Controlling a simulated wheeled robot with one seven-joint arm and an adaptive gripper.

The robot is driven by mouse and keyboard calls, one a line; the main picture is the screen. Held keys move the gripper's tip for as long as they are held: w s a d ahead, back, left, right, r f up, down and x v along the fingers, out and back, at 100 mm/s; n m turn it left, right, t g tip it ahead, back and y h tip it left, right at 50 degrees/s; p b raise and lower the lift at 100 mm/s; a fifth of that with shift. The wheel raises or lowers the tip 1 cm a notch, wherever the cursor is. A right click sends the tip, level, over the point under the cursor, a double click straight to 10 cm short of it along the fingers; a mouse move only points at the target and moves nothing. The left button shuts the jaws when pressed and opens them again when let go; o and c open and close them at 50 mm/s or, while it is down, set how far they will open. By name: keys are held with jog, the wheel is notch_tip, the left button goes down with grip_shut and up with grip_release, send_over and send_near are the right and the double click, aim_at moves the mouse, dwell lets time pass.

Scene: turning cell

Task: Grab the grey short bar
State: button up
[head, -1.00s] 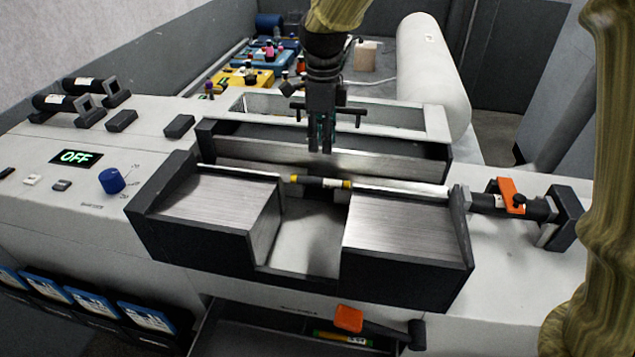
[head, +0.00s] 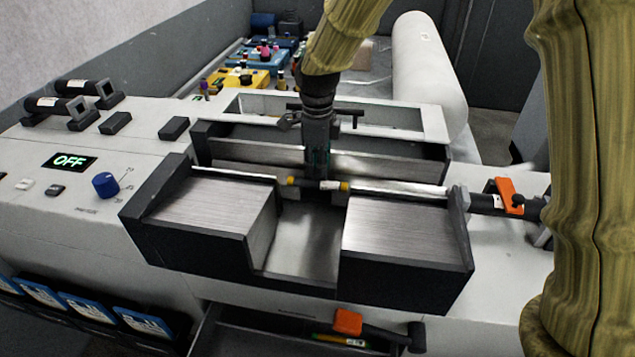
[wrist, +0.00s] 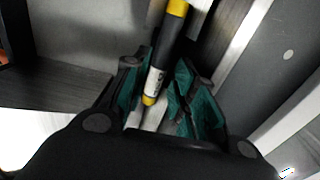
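The grey short bar (head: 331,185), with yellow bands near its ends and a white label, lies level across the gap between the two brushed-metal blocks of the machine. My gripper (head: 318,180) points down over its middle and hides part of it. In the wrist view the bar (wrist: 157,78) runs between the two teal-padded fingers of my gripper (wrist: 165,95). The fingers are apart, with a visible gap on the right side of the bar. Contact on the left side is hard to tell.
Metal blocks (head: 205,205) flank the gap on both sides. A dark-ended trough (head: 400,170) stands behind. An orange clamp (head: 508,194) is at the right.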

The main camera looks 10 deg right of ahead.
aim_at(317, 181)
jog(key=shift+w+f+p, duration=0.1)
jog(key=shift+f+p, duration=0.6)
jog(key=shift+f, duration=1.65)
jog(key=shift+c, duration=0.4)
grip_shut()
